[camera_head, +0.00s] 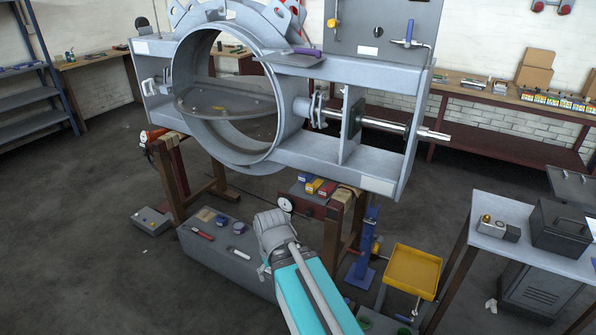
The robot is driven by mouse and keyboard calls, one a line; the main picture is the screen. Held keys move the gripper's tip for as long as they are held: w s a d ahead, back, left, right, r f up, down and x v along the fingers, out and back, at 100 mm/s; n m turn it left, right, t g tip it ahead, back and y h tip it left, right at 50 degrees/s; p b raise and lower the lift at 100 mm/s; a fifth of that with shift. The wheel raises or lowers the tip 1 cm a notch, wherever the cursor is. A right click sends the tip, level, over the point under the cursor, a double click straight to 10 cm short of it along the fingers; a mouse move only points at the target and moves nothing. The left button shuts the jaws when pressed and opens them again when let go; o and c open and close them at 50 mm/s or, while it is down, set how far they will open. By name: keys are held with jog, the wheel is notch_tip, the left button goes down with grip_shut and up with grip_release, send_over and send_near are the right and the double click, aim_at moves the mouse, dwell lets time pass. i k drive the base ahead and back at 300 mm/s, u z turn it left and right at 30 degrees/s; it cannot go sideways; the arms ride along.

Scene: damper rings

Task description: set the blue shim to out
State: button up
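A small blue block (312,185) lies beside a yellow and a red block on the stand below the big grey damper ring (282,120). A blue-handled lever (409,32) hangs on the grey panel at the top right, and a purple-blue piece (307,52) sits on the frame's top edge. I cannot tell which of these is the blue shim. My arm reaches up from the bottom centre. Its grey end with my gripper (272,228) is below and in front of the ring frame, apart from the blocks. The fingers cannot be made out.
Wooden trestles (175,180) carry the ring frame, and a shaft (400,125) sticks out at its right. A grey box (225,250) with small tools stands at lower left. A yellow tray (412,272) and a side table (500,240) are at right. Open floor lies left.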

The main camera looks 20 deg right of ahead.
aim_at(304, 180)
jog(key=z, duration=0.65)
jog(key=i, duration=1.1)
jog(key=u, duration=0.65)
